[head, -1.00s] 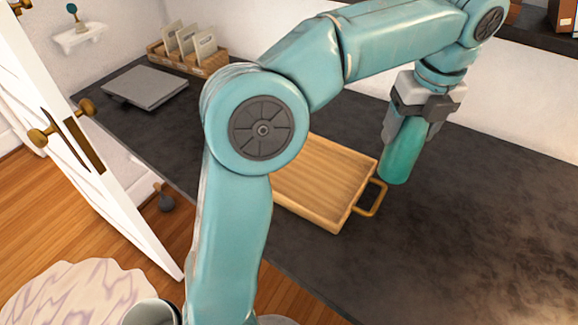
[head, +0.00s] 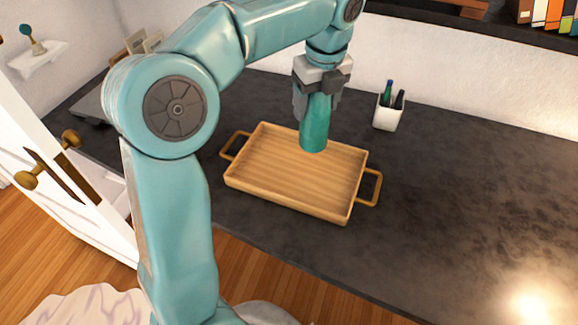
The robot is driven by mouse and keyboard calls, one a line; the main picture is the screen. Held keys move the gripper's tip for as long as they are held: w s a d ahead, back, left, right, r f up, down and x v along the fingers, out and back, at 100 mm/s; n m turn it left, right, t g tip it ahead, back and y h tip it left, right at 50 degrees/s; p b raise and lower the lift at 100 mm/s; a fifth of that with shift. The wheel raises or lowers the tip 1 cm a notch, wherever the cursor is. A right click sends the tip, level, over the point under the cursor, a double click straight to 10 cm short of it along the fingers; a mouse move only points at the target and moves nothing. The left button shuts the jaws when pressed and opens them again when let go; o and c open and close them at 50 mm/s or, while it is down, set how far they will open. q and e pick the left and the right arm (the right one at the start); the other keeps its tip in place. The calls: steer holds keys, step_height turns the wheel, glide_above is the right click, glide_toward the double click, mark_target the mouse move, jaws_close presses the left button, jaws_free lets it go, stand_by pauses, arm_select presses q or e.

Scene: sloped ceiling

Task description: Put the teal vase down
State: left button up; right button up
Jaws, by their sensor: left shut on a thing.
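The teal vase (head: 314,135) is a slim upright cylinder in the head view. My left gripper (head: 318,98) is shut on its upper part from above. The vase's lower end shows in front of the back part of a wooden tray (head: 237,183) with two handles. I cannot tell for certain whether the vase's base touches the tray or hangs above it. The tray lies on the dark counter and looks empty otherwise. My right gripper is not in view.
A white pen cup (head: 388,113) stands on the dark counter (head: 450,190) near the back wall. The counter's right side is clear. A white door (head: 60,190) with brass knobs stands at the left. Books (head: 553,14) sit on a shelf at the top right.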

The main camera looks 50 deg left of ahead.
arm_select(q)
steer(key=shift+s+a+r+n+p, duration=0.15)
steer(key=shift+s+a+p, duration=0.15)
steer(key=shift+a, duration=0.3)
steer(key=shift+s+a+f+n+p, duration=0.15)
steer(key=shift+a+p, duration=0.15)
steer(key=shift+a, duration=0.3)
step_height(320, 180, down, 19)
steer(key=b, duration=0.1)
steer(key=shift+f+b, duration=0.15)
steer(key=shift+b, duration=0.2)
steer(key=shift+d+f, duration=0.1)
steer(key=o, duration=1.6)
steer(key=shift+c, duration=0.2)
